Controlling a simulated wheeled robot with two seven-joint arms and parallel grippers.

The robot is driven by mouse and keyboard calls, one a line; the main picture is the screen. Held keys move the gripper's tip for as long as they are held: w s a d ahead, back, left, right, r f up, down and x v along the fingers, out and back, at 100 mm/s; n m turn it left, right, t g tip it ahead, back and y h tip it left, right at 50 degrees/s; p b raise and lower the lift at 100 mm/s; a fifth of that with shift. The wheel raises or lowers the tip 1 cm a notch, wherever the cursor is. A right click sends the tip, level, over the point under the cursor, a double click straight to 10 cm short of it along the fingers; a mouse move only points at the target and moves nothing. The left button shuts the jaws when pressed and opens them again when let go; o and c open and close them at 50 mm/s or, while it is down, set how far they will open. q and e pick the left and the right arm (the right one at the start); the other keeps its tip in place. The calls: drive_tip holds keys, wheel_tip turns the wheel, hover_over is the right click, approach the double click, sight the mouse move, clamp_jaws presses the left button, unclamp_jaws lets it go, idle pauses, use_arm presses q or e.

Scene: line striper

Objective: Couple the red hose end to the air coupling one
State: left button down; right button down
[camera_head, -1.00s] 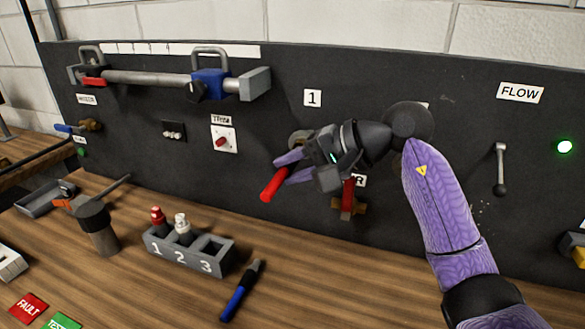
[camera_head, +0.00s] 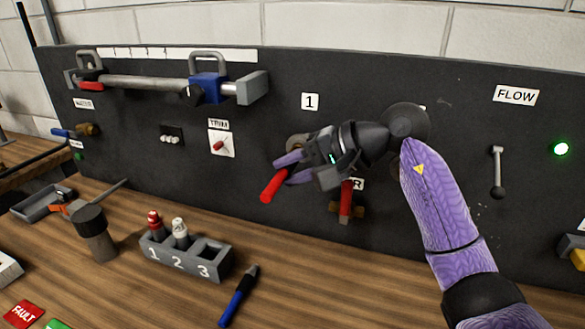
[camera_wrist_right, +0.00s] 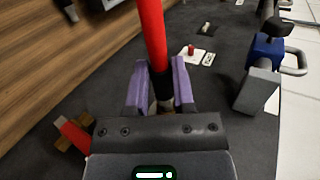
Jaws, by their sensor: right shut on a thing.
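My right gripper (camera_head: 285,170) is shut on the red hose end (camera_head: 271,186), in front of the dark panel and below the sign marked 1 (camera_head: 310,102). In the right wrist view the red hose end (camera_wrist_right: 152,35) has a black collar between my purple fingers (camera_wrist_right: 160,84). A round metal fitting (camera_head: 297,141), perhaps the air coupling, shows partly behind the fingers in the head view. The gripper hides much of it, and I cannot tell whether the hose end touches it. My left gripper is not in view.
A brass valve with a red handle (camera_head: 346,200) sits just below my gripper. A grey block (camera_head: 213,270) numbered 1, 2, 3 stands on the wooden bench. A blue pen-like tool (camera_head: 238,297) lies beside it. A lever (camera_head: 498,175) is at right on the panel.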

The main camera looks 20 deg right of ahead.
drive_tip(key=shift+w+d, duration=0.4)
drive_tip(key=shift+w, duration=0.15)
drive_tip(key=shift+c, duration=0.3)
unclamp_jaws()
drive_tip(key=v, duration=0.7)
idle(0.4)
idle(0.5)
